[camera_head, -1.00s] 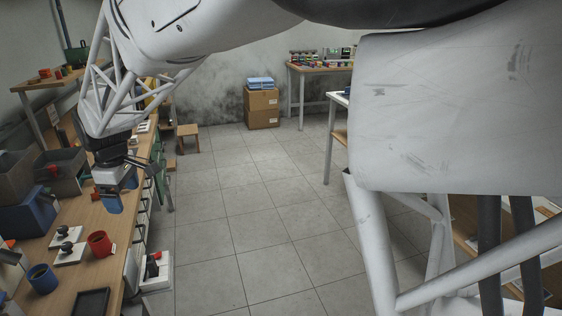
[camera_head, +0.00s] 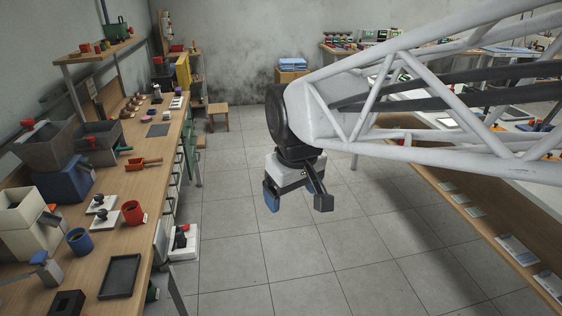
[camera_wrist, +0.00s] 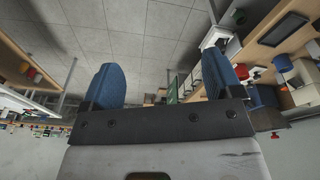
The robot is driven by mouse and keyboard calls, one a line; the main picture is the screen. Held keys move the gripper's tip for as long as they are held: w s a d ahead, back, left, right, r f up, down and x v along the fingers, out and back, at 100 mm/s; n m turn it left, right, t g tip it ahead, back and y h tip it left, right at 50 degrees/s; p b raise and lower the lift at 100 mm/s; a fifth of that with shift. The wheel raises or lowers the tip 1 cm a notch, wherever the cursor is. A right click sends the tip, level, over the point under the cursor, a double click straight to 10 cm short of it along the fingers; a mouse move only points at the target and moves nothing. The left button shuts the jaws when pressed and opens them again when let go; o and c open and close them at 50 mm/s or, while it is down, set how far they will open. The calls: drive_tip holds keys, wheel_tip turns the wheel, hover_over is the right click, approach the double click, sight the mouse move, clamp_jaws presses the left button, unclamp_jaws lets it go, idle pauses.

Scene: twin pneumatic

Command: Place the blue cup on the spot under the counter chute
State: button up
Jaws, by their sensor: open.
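The blue cup (camera_head: 79,241) stands upright on the wooden counter at the left, beside the red cup (camera_head: 133,212). It also shows small at the right of the wrist view (camera_wrist: 282,63). My gripper (camera_head: 296,204) hangs over the open floor, well to the right of the counter. It is open and empty, with its two blue-padded fingers apart in the wrist view (camera_wrist: 160,80). A beige hopper machine (camera_head: 32,222) and a grey hopper on a blue base (camera_head: 66,182) stand behind the cups. I cannot tell which part is the counter chute or its spot.
A black tray (camera_head: 120,276) lies near the blue cup, and a dark block (camera_head: 67,304) is in front. White pads with dark knobs (camera_head: 98,206) lie behind the cups. A second table (camera_head: 480,205) is at the right. The tiled floor between is clear.

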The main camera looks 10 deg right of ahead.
drive_tip(key=s+d+f+m, duration=0.3)
drive_tip(key=s+d, duration=0.3)
drive_tip(key=s, duration=0.5)
drive_tip(key=shift+s+d+f+m, duration=0.2)
drive_tip(key=shift+d+f+m, duration=0.15)
drive_tip(key=shift+m, duration=0.35)
idle(1.4)
